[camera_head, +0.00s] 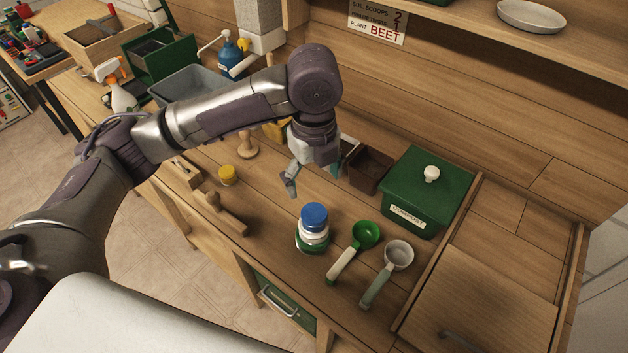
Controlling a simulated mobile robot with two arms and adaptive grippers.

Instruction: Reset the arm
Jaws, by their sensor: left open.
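My left arm comes in from the left and reaches over the wooden workbench (285,248). My left gripper (308,178) points down above the bench. It is open, and I see nothing between its fingers. It is behind and a little left of a jar with a blue lid (313,228), apart from it. The wrist partly hides the gripper and things behind it. My right gripper is not in view.
A green lidded compost box (411,210) and a dark brown pot (369,170) stand to the right. A green scoop (353,250) and a grey scoop (388,272) lie in front. A yellow lid (228,175) and a wooden tool (222,212) lie left. A grey bin (178,92) stands behind my arm.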

